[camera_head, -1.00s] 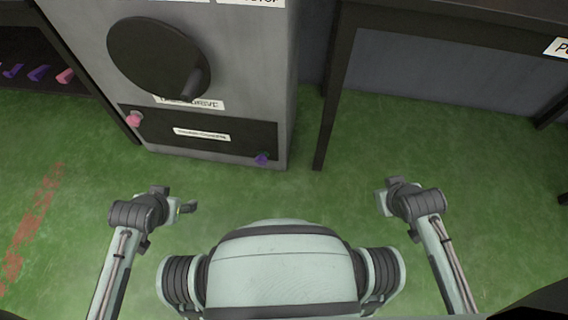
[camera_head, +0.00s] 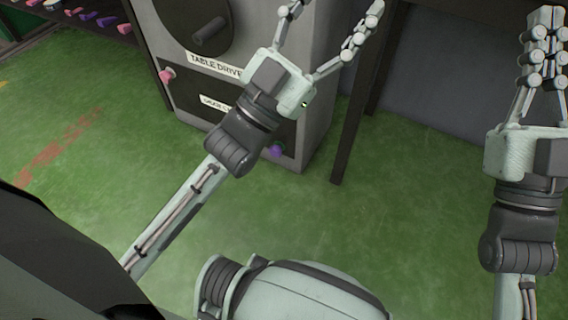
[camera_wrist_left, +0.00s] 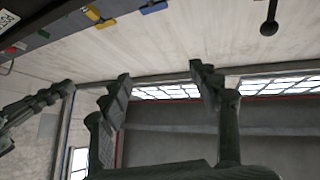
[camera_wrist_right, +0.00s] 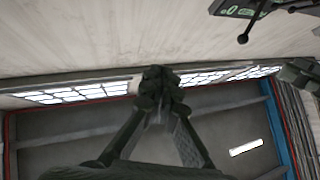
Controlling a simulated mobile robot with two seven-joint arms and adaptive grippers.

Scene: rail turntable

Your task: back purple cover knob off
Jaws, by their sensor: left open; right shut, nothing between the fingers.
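The purple knob (camera_head: 276,149) sits at the lower right of the dark cover panel (camera_head: 195,103) on the grey cabinet's front in the head view. A pink knob (camera_head: 167,76) sits at the panel's upper left. My left gripper (camera_head: 335,20) is open and empty, raised in front of the cabinet; its forearm and palm hide part of the panel. Its spread fingers show in the left wrist view (camera_wrist_left: 160,85). My right gripper (camera_head: 545,30) is shut and empty, raised at the far right; its closed fingers show in the right wrist view (camera_wrist_right: 160,85). Neither gripper touches a knob.
A dark round wheel with a handle (camera_head: 208,31) is above the panel, over a "TABLE DRIVE" label (camera_head: 215,66). A shelf with pink and purple pieces (camera_head: 100,20) is at the upper left. A dark table leg (camera_head: 350,135) stands right of the cabinet. Green floor (camera_head: 420,210) is open.

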